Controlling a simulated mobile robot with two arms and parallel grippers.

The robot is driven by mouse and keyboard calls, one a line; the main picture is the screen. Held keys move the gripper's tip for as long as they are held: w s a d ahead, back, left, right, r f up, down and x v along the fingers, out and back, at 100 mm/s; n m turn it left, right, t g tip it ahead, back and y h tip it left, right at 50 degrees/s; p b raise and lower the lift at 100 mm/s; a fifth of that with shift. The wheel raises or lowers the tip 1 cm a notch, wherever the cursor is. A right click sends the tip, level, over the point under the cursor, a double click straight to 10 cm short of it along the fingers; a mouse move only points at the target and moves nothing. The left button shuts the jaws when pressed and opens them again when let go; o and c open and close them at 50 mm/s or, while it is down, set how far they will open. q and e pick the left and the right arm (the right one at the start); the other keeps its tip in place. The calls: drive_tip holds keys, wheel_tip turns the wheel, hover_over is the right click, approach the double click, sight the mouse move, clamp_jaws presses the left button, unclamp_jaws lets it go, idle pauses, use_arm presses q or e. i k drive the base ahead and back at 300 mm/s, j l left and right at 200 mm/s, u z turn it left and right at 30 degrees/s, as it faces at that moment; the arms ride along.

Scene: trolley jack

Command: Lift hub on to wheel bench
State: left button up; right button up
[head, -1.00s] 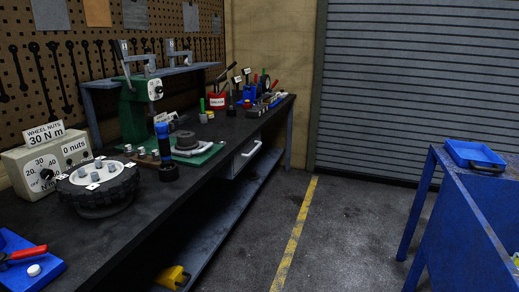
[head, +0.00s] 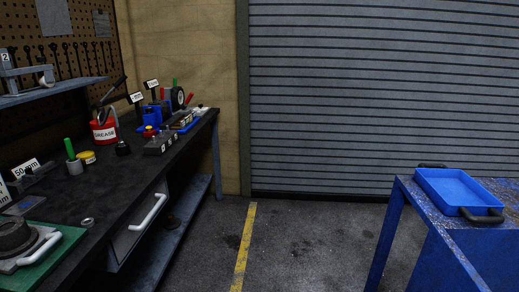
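A dark round part (head: 14,236) sits on a grey base with a white curved handle (head: 40,250), at the lower left edge of the head view. It may be the hub; its left side is cut off by the frame. It rests on a green mat (head: 58,262) on the dark workbench (head: 120,195). A worn blue bench (head: 405,207) stands at the right, which may be the wheel bench; I cannot tell. Neither of my grippers is in view.
A blue tray (head: 450,185) with dark handles sits on the blue bench. A red grease can (head: 103,132) and small tools stand along the dark workbench. A drawer with a white handle (head: 148,212) faces the aisle. Floor with a yellow line (head: 242,250) lies clear between the benches.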

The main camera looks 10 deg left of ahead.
sight(171, 222)
drive_tip(key=i+u, duration=0.1)
drive_tip(key=i, duration=0.6)
drive_tip(key=i+l+u, duration=0.1)
drive_tip(key=i, duration=0.6)
drive_tip(key=i+l, duration=0.15)
drive_tip(key=i, duration=0.55)
drive_tip(key=u, duration=0.05)
